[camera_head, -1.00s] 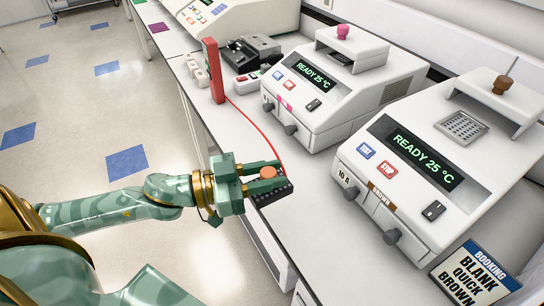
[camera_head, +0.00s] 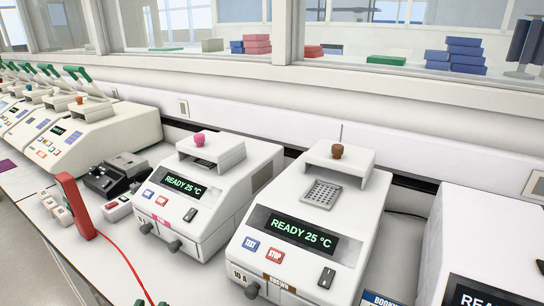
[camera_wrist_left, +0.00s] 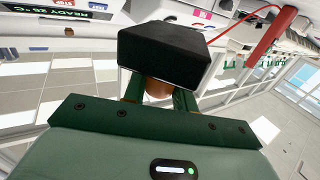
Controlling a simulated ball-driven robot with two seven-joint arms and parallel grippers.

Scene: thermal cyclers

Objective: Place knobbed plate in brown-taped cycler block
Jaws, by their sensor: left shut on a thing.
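In the left wrist view my left gripper (camera_wrist_left: 158,88) is shut on the orange-brown knob (camera_wrist_left: 158,88) of a black plate (camera_wrist_left: 165,52). The plate hides the fingertips. In the head view only a sliver of green shows at the bottom edge; the plate is out of that view. The brown-taped cycler (camera_head: 300,225) stands right of centre, with brown tape (camera_head: 278,283) on its front. Its lid (camera_head: 345,165) with a brown knob (camera_head: 337,152) is raised. Its grey well block (camera_head: 322,194) is exposed and looks empty. The right gripper is out of view.
The pink-taped cycler (camera_head: 215,190) stands to the left, and another white cycler (camera_head: 490,245) to the right. A red upright holder (camera_head: 75,205) with a red cord stands on the bench (camera_head: 115,262). A booking sign (camera_head: 380,299) shows at the bottom edge.

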